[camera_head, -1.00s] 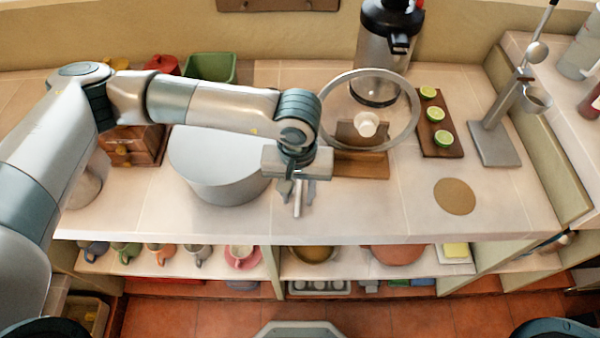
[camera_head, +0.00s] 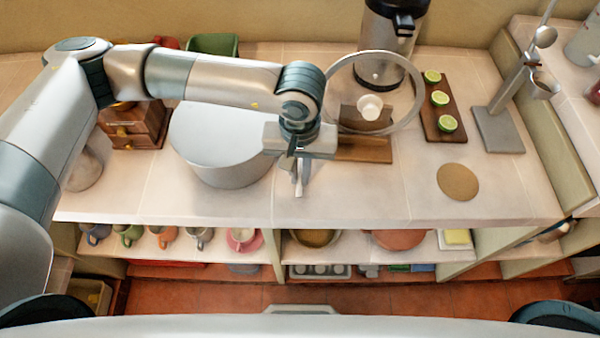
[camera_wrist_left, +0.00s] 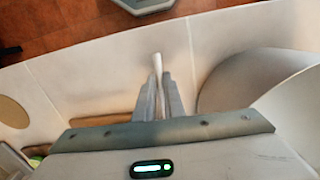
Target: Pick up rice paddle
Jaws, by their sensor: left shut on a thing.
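My left gripper (camera_head: 300,180) points down over the counter, just right of the big grey pot. Its fingers are shut on a slim pale piece, the rice paddle (camera_head: 299,190), whose tip shows below them. In the left wrist view the pale end of the rice paddle (camera_wrist_left: 157,62) sticks out from between the two closed fingers of the gripper (camera_wrist_left: 158,88). The rest of the paddle is hidden by the fingers and wrist. I cannot tell whether it still touches the counter. My right gripper is not in view.
The pot (camera_head: 225,165) stands close left of the gripper. A glass lid (camera_head: 345,72) stands upright in a wooden holder (camera_head: 365,148) behind it, at the right. A lime board (camera_head: 446,135) and a round cork mat (camera_head: 457,182) lie farther right. The counter front is clear.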

